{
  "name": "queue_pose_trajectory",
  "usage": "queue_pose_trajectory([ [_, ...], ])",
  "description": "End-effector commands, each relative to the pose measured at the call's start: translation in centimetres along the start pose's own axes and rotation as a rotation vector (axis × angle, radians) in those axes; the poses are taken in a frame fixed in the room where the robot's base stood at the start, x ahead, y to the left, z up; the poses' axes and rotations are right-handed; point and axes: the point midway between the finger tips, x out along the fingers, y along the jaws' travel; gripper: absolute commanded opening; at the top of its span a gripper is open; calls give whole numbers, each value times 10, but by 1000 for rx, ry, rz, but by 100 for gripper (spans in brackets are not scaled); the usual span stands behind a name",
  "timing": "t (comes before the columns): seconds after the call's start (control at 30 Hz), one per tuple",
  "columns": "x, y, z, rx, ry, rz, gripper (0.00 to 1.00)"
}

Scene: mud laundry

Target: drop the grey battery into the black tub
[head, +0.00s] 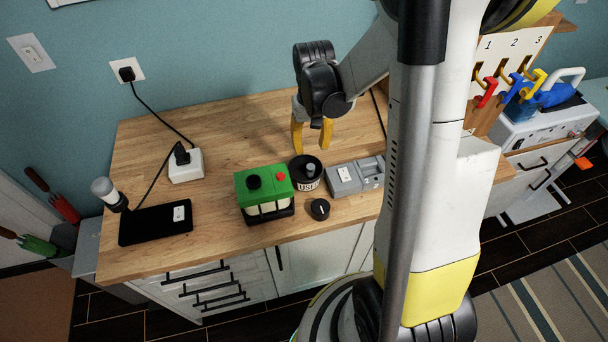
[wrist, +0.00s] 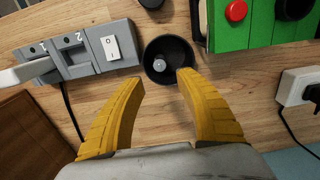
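The black tub (head: 308,182), marked "USED", stands on the wooden worktop between the green box and a grey block. It also shows in the wrist view (wrist: 184,50). The small grey battery (head: 310,168) shows inside the tub's rim; in the wrist view its round grey end (wrist: 158,65) is seen against the dark inside. My gripper (head: 311,150) is above and just behind the tub. Its two yellow fingers (wrist: 160,86) are spread apart with nothing between them, and the battery is clear of both.
The green box (head: 264,190) stands close left of the tub. The grey block (head: 356,177) with numbered slots is close right. A black round cap (head: 320,209) lies in front. A black case (head: 156,225) and white socket block (head: 186,165) are further left. The worktop behind is mostly clear.

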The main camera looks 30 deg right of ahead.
Motion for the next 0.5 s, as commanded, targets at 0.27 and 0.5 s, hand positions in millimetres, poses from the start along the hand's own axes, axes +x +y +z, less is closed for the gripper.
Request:
queue_pose_trajectory([
  [0.27, -7, 0, 0, 0, 0, 0, 42],
  [0.5, -53, 0, 1, 0, 0, 0, 42],
])
